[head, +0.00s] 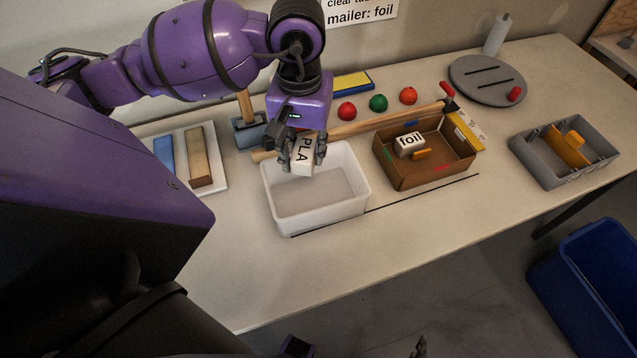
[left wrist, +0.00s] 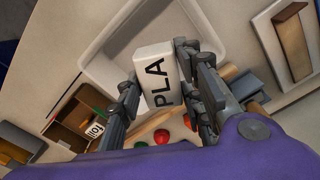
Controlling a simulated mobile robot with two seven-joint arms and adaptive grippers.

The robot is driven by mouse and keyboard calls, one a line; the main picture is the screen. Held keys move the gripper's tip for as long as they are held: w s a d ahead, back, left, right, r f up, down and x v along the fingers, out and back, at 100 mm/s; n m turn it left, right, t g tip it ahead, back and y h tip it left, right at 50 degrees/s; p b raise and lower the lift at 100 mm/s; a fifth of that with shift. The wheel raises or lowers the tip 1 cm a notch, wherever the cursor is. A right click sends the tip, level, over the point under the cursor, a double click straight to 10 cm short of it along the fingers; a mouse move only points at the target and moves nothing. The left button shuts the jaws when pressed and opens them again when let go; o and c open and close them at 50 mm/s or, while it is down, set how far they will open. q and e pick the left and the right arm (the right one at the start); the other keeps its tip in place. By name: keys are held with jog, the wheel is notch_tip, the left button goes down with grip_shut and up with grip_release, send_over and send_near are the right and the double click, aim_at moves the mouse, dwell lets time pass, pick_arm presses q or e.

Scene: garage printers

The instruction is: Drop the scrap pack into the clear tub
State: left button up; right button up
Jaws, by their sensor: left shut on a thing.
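The scrap pack, a small white block marked "PLA" (head: 304,155), is between the fingers of my left gripper (head: 303,150), which is shut on it. The pack also shows in the left wrist view (left wrist: 156,76), tilted between the fingers. The clear tub (head: 318,208) is a whitish, see-through open box on the table. The pack is over the tub's far side, near its back rim. The tub looks empty; it also shows in the left wrist view (left wrist: 100,62). Small dark parts at the bottom edge of the head view may be my right gripper; its jaws cannot be made out.
A brown box (head: 425,178) holding a white "foil" block (head: 409,143) stands right of the tub. A hammer (head: 375,121) lies behind both. A white tray (head: 215,165) with bars stands left, a grey divided bin (head: 563,155) right. The table front is clear.

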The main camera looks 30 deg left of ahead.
pick_arm(q)
jog(key=shift+f, duration=0.4)
jog(key=o, duration=1)
notch_tip(320, 180, up, 12)
jog(key=shift+s, duration=0.1)
dwell(0.3)
